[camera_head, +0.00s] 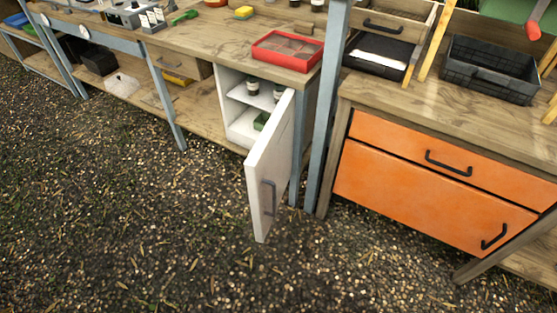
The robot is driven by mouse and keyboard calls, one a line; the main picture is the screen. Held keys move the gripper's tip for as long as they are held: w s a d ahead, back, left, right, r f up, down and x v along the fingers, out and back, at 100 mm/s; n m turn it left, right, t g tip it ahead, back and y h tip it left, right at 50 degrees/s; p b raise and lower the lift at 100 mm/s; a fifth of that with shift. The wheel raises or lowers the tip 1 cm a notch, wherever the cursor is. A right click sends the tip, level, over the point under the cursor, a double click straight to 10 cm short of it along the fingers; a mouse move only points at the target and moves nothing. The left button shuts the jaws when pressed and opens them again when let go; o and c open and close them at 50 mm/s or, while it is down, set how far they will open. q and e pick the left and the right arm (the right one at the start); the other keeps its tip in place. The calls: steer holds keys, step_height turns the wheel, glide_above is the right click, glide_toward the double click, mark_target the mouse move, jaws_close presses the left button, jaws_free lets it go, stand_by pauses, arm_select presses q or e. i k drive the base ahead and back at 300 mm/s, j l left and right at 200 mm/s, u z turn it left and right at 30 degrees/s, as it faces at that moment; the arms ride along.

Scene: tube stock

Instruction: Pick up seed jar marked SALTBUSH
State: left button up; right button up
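Two small dark jars with pale bands, a left jar (252,88) and a right jar (278,93), stand on the upper shelf of a white cabinet (222,95) under the bench. The cabinet door (268,170) stands open toward me, and its edge is close to the right jar. Two more dark jars with light parts, one jar (294,3) and another jar (317,5), are cut by the top edge on the bench. I cannot read any label, so I cannot tell which is marked SALTBUSH. Neither of my grippers shows.
A green thing (261,121) lies on the lower shelf. Orange drawers (430,175) and a black crate (487,70) are at right. The gravel ground (130,220) in front is clear.

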mark_target(278, 91)
steer(key=i+j+z, duration=0.1)
steer(key=j, duration=0.35)
steer(key=i+j+z, duration=0.15)
steer(key=j, duration=0.3)
steer(key=i+j+z, duration=0.1)
steer(key=j, duration=0.4)
